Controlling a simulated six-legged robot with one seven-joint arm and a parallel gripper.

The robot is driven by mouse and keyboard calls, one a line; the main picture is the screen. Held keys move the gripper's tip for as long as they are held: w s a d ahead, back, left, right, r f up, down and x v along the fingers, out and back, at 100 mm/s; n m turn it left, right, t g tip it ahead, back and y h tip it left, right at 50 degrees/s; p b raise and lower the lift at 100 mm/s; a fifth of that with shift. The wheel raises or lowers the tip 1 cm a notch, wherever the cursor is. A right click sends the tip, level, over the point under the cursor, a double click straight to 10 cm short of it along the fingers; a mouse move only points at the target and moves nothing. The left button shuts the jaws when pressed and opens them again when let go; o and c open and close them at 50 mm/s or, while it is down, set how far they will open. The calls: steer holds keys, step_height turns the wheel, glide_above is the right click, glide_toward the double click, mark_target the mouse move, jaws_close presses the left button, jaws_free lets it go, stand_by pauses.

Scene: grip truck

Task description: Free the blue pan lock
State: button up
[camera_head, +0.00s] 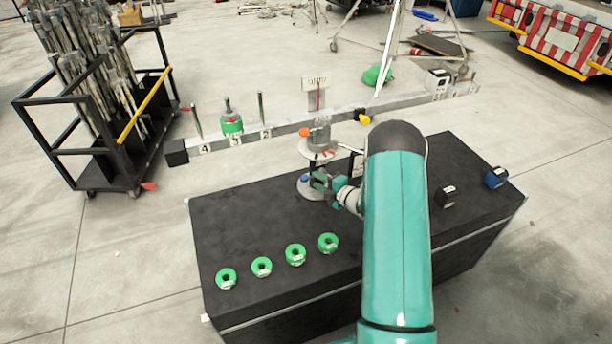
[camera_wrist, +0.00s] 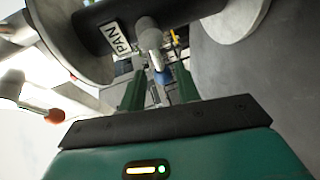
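The blue pan lock (camera_head: 304,178) is a small blue knob on the grey head standing on the black case. My gripper (camera_head: 319,182) is close to the head's base, to the right of the blue knob in the head view. In the wrist view its two green fingers (camera_wrist: 159,90) are apart, with the blue tip showing in the gap between them. I see clear space beside the tip; contact is not visible.
An orange knob (camera_head: 305,132) is higher on the head and shows at left in the wrist view (camera_wrist: 55,116). A long balance beam (camera_head: 285,130) lies above.

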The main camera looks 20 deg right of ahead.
steer(key=x, duration=0.6)
steer(key=shift+w+a, duration=0.1)
steer(key=shift+a, duration=0.1)
jaws_close()
